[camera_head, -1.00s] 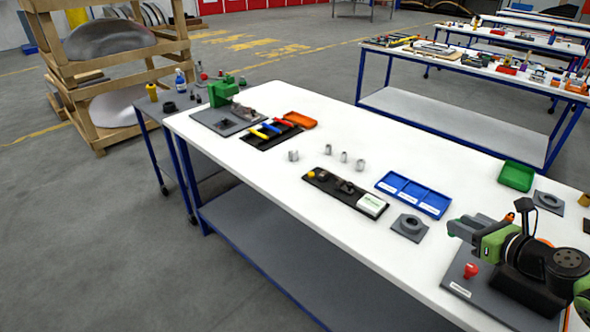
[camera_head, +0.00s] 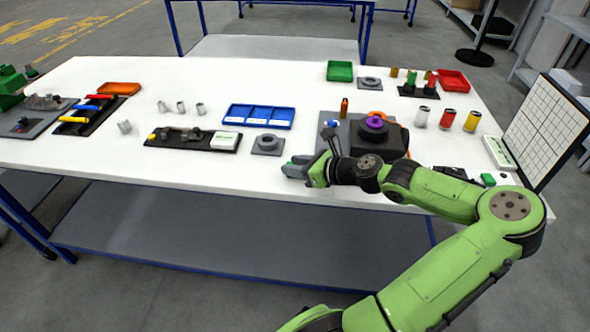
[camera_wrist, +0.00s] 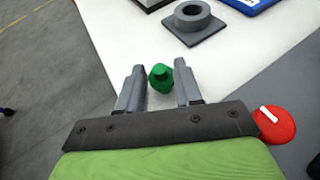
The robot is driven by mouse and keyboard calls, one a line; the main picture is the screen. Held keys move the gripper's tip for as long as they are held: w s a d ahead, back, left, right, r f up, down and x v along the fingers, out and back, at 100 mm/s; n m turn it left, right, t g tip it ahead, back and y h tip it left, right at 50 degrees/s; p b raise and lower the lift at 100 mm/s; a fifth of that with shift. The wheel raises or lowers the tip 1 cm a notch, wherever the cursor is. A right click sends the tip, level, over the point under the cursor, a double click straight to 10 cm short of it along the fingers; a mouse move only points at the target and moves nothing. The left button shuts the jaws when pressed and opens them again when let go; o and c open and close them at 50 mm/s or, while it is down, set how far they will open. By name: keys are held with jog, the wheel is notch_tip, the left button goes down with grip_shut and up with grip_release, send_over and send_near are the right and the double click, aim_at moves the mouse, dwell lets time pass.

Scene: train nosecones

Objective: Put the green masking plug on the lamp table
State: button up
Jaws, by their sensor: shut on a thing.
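The green masking plug (camera_wrist: 160,78) is between the two grey fingers of my gripper (camera_wrist: 159,88) in the wrist view. My gripper is shut on it, over the white workbench (camera_wrist: 125,30). In the head view my gripper (camera_head: 290,168) is near the bench's front edge, left of a machine with a purple ring (camera_head: 375,122). The plug cannot be made out there. I cannot tell which surface is the lamp table; no lamp is clearly visible.
A grey block with a round ring (camera_head: 268,144) lies just behind my gripper, near a blue tray (camera_head: 259,116). A red knob (camera_wrist: 275,125) is right of my gripper. A white gridded board (camera_head: 547,130) stands at the bench's right end. Grey floor lies in front.

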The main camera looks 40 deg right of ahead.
jog(key=shift+r, duration=0.1)
jog(key=o, duration=1)
